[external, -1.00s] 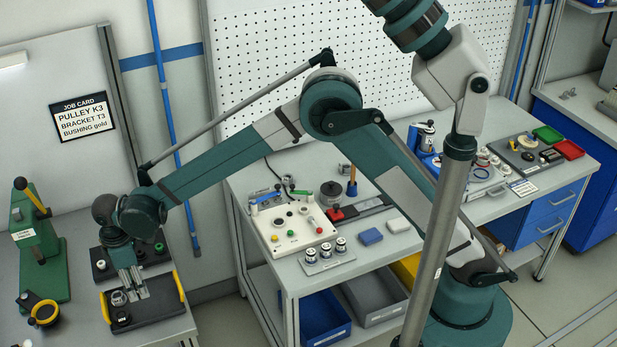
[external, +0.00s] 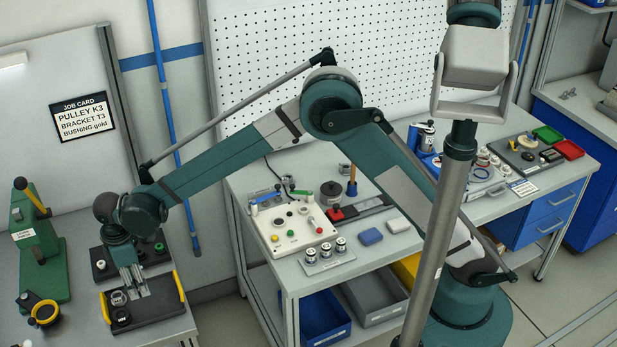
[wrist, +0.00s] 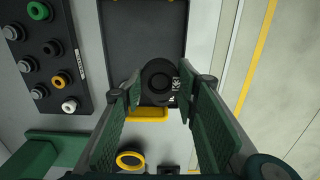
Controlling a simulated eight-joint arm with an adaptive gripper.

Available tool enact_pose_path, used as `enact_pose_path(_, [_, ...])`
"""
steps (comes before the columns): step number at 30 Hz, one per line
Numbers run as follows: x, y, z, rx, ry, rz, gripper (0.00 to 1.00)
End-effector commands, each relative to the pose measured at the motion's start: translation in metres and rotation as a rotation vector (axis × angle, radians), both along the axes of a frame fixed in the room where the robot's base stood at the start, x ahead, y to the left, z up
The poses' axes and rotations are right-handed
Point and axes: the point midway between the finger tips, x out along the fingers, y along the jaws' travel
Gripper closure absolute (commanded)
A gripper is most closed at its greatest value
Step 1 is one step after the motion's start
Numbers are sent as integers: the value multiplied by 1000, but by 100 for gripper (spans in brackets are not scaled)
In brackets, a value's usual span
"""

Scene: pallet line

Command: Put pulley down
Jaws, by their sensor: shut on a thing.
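The pulley (wrist: 157,78) is a dark round part with a hub, between my fingertips in the wrist view. My gripper (wrist: 159,91) is shut on it, one finger on either side. In the external view my gripper (external: 134,290) points down, low over the left part of a black tray (external: 157,302) with yellow handles. White marks show beside the pulley in the wrist view. I cannot tell whether the pulley's underside touches the tray. The tray's bare floor (wrist: 146,30) extends beyond the pulley in the wrist view.
A black rack (wrist: 43,76) with several knob-like parts stands beside the tray. A green press (external: 38,245) and a black part with a yellow ring (external: 43,313) are to the left. The job card (external: 83,117) reads PULLEY K3, BRACKET T3, BUSHING gold.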

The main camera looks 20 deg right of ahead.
Motion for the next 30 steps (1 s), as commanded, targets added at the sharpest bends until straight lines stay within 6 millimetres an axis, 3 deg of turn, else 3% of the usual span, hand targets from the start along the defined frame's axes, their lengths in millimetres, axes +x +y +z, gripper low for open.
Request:
enact_pose_path(5, [24, -15, 1, 0, 0, -3, 83])
enact_pose_path(11, [68, -45, 3, 0, 0, -6, 83])
enact_pose_path(30, [224, -188, 9, 0, 0, -5, 83])
